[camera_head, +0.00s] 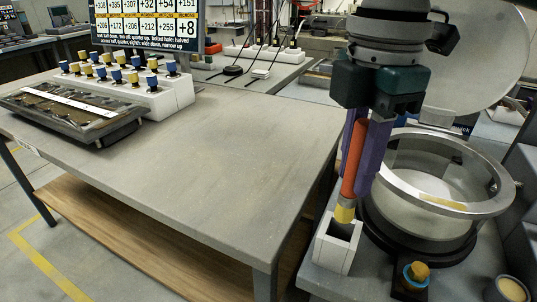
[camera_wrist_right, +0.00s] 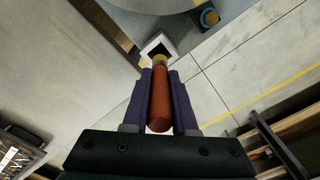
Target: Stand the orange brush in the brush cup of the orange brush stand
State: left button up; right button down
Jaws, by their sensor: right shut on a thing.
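The orange brush (camera_head: 352,160) is gripped by its handle between the purple fingers of my right gripper (camera_head: 357,182), pointing down and slightly tilted. Its yellow lower end is at the mouth of a white square cup (camera_head: 333,250) at the table's edge. I cannot tell whether the tip is inside the cup or just above it. In the right wrist view the brush (camera_wrist_right: 159,108) runs between the fingers (camera_wrist_right: 159,82), with its tip overlapping the opening of the cup (camera_wrist_right: 149,48). My left gripper is not in view.
A large round glass-walled tank with a metal rim (camera_head: 480,212) stands close to the right of the cup. A yellow-topped knob (camera_head: 417,271) is in front of it. The grey table (camera_head: 200,170) to the left is mostly clear, with a tray (camera_head: 75,115) and a rack of knobs (camera_head: 170,92).

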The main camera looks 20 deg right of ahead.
aim_at(346, 211)
notch_tip(346, 211, down, 4)
jog(key=shift+r, duration=0.15)
notch_tip(346, 211, down, 3)
jog(key=shift+f, duration=0.3)
